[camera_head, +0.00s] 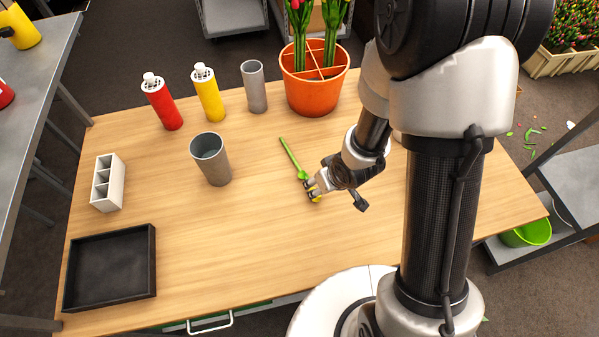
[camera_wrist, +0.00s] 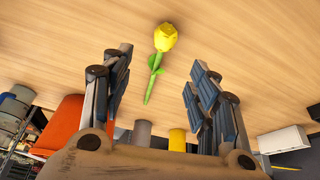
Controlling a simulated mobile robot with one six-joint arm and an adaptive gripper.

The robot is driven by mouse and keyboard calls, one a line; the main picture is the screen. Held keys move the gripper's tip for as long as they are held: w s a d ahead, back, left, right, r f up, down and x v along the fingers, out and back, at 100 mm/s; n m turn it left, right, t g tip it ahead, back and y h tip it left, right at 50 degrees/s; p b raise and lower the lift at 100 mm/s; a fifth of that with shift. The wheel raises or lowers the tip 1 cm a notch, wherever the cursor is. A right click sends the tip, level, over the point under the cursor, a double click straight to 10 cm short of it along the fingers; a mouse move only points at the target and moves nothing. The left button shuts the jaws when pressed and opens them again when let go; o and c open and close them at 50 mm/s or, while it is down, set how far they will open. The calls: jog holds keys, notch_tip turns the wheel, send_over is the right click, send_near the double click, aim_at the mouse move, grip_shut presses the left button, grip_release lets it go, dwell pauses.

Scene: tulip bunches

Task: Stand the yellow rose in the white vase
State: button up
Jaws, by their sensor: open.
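The yellow rose lies flat on the wooden table. In the head view its green stem (camera_head: 291,157) points away to the upper left, and its yellow bloom is mostly covered by my gripper (camera_head: 312,190). In the wrist view the whole rose (camera_wrist: 160,52) shows, bloom at the top, between and beyond the two fingers. My gripper (camera_wrist: 160,75) is open and empty, over the rose with a finger on either side. I see no clear white vase; a small pale edge behind my arm in the head view is too hidden to name.
On the table (camera_head: 250,255) stand a wide grey cup (camera_head: 211,160), a narrow grey cup (camera_head: 255,88), red (camera_head: 162,105) and yellow (camera_head: 208,97) bottles, an orange divided pot (camera_head: 313,95), a white compartment box (camera_head: 107,185) and a black tray (camera_head: 110,268). The table's front middle is clear.

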jog(key=b+x, duration=0.1)
jog(key=x, duration=0.4)
jog(key=shift+f+b, duration=0.2)
jog(key=shift+b, duration=0.2)
jog(key=shift+w+a+b+x, duration=0.2)
jog(key=shift+b+x, duration=0.45)
jog(key=shift+x, duration=0.75)
jog(key=shift+w+a+b+x, duration=0.15)
jog(key=shift+b+x, duration=0.45)
jog(key=shift+x, duration=0.8)
jog(key=shift+s+r, duration=0.15)
jog(key=shift+r, duration=0.15)
jog(key=c, duration=1.1)
jog(key=shift+r, duration=0.15)
notch_tip(320, 180, up, 20)
jog(key=p, duration=1.3)
jog(key=shift+p, duration=0.4)
jog(key=shift+d, duration=0.1)
